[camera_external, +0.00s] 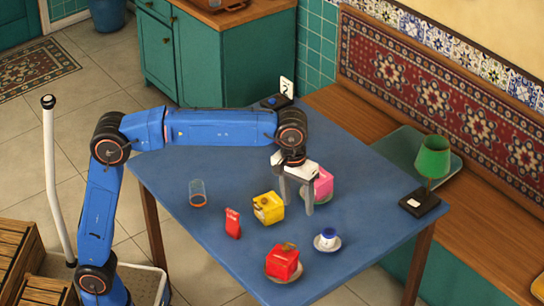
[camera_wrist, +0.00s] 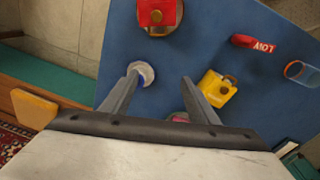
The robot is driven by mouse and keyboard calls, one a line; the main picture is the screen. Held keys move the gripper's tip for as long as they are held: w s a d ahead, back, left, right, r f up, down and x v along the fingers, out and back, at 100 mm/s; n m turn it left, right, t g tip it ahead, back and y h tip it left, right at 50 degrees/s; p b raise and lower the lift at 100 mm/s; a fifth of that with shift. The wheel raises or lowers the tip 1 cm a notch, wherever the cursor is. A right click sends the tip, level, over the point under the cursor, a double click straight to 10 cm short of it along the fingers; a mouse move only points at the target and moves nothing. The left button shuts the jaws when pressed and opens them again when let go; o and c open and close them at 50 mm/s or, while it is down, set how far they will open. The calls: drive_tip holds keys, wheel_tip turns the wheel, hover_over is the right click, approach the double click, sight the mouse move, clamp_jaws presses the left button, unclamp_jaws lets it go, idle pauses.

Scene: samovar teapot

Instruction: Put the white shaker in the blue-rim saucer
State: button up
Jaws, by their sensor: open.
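I cannot make out a blue rim on any saucer. My gripper (camera_external: 296,207) is open and empty, pointing down above the table, in front of a pink pot (camera_external: 324,184). In the wrist view my gripper (camera_wrist: 160,78) has its fingers apart with bare table between the tips.
A yellow pot (camera_external: 268,208) stands close left of my gripper. A red pot (camera_external: 283,262) sits on a saucer near the front; a red packet (camera_external: 233,224) and glass (camera_external: 198,194) are left. A green lamp (camera_external: 432,158) stands at the right corner.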

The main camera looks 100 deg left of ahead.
drive_tip(key=s+d+f+m+t, duration=0.1)
drive_tip(key=s+d+f+m, duration=0.15)
drive_tip(key=s, duration=0.85)
drive_tip(key=s+d+f+m+t, duration=0.1)
drive_tip(key=s+f+m, duration=0.2)
drive_tip(key=s, duration=0.9)
drive_tip(key=s+d+f+m+t, duration=0.1)
drive_tip(key=s+d+f+m, duration=0.15)
drive_tip(key=s, duration=0.85)
drive_tip(key=s+f+m, duration=0.3)
drive_tip(key=s+f, duration=0.7)
drive_tip(key=shift+s+d+m+t, duration=0.2)
drive_tip(key=shift+s+m+t, duration=0.1)
drive_tip(key=shift+t, duration=0.1)
